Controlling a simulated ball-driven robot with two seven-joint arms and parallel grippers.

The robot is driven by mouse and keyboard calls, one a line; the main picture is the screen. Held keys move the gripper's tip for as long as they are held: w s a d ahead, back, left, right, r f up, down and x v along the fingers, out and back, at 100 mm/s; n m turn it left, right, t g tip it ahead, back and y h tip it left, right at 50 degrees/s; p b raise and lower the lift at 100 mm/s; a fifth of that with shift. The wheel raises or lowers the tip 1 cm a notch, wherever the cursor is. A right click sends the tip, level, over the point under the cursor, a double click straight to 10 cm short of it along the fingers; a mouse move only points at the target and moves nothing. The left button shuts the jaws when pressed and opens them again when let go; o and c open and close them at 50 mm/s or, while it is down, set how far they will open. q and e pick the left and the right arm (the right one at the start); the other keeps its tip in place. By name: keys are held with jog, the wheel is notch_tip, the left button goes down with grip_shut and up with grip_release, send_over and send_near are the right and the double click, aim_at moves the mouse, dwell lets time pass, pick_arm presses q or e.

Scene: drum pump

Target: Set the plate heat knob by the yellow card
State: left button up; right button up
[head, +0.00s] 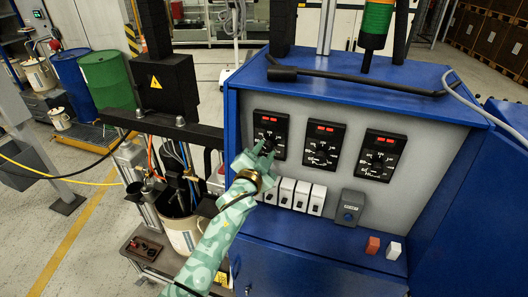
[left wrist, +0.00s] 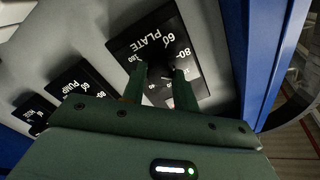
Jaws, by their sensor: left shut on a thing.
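The plate heat knob (left wrist: 160,72) is a dark knob on the black dial marked PLATE (left wrist: 150,42). In the head view this dial (head: 272,122) is the leftmost of three on the grey panel. My left gripper (head: 264,148) reaches it from below and covers most of the knob. In the left wrist view its two fingers (left wrist: 160,78) stand on either side of the knob, shut on it. The fingers hide part of the scale, so I cannot read the pointer. I cannot make out a yellow card. My right gripper is not in view.
Two more black dials, a middle one (head: 323,146) and a right one (head: 381,155), sit beside it. A row of white switches (head: 301,194) lies just below. A black bar (head: 355,79) crosses the blue cabinet top (head: 400,75). A bucket (head: 183,236) stands left of my arm.

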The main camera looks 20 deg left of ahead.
pick_arm(q)
jog(key=shift+m, duration=0.3)
jog(key=o, duration=1)
jog(key=shift+c, duration=0.2)
jog(key=shift+w, duration=0.15)
jog(key=s+b, duration=0.1)
jog(key=s, duration=1.5)
jog(key=shift+s+a, duration=0.2)
jog(key=shift+a, duration=0.1)
